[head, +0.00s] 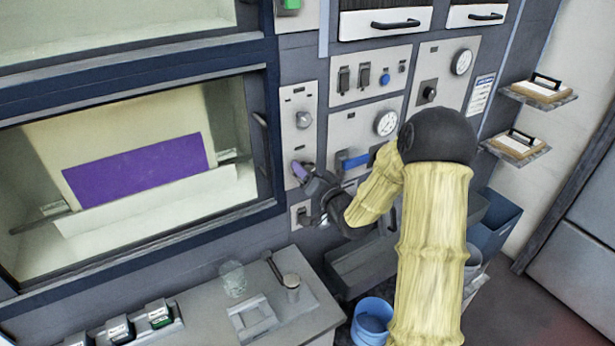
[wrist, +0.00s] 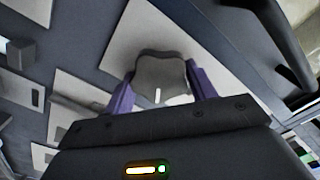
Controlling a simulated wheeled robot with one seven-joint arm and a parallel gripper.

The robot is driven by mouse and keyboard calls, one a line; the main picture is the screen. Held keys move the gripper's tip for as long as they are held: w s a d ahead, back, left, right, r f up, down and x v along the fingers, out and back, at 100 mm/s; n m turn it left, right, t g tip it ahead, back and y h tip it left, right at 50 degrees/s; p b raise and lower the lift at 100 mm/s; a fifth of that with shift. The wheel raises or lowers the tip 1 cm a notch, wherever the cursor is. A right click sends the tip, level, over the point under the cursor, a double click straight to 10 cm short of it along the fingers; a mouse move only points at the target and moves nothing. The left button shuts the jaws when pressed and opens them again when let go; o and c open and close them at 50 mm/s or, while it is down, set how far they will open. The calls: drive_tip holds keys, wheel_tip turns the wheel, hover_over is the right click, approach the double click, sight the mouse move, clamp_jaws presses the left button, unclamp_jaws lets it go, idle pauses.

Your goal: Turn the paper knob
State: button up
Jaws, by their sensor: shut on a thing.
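A grey lobed knob (wrist: 160,72) with a short white mark sits on a pale panel (wrist: 135,38) in the wrist view. My gripper (wrist: 157,88) is shut on this knob, with one purple finger on each side of it. In the head view my gripper (head: 304,172) is at the lower part of the narrow pale control panel (head: 300,95), right of the window. There it hides the held knob. I cannot read any label on the knob. A purple sheet (head: 140,172) is behind the window.
Another round knob (head: 303,119) is above my gripper on the same panel, and a small switch panel (head: 301,214) is just below. A blue handle (head: 354,161) and a gauge (head: 386,122) are to the right. A counter (head: 215,315) with a glass beaker (head: 233,279) lies below.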

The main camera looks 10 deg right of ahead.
drive_tip(key=shift+f+m, duration=0.1)
drive_tip(key=shift+m, duration=1)
drive_tip(key=o, duration=1)
drive_tip(key=b+v, duration=1.4)
drive_tip(key=v, duration=0.3)
drive_tip(key=shift+s, duration=0.2)
drive_tip(key=shift+d, duration=0.1)
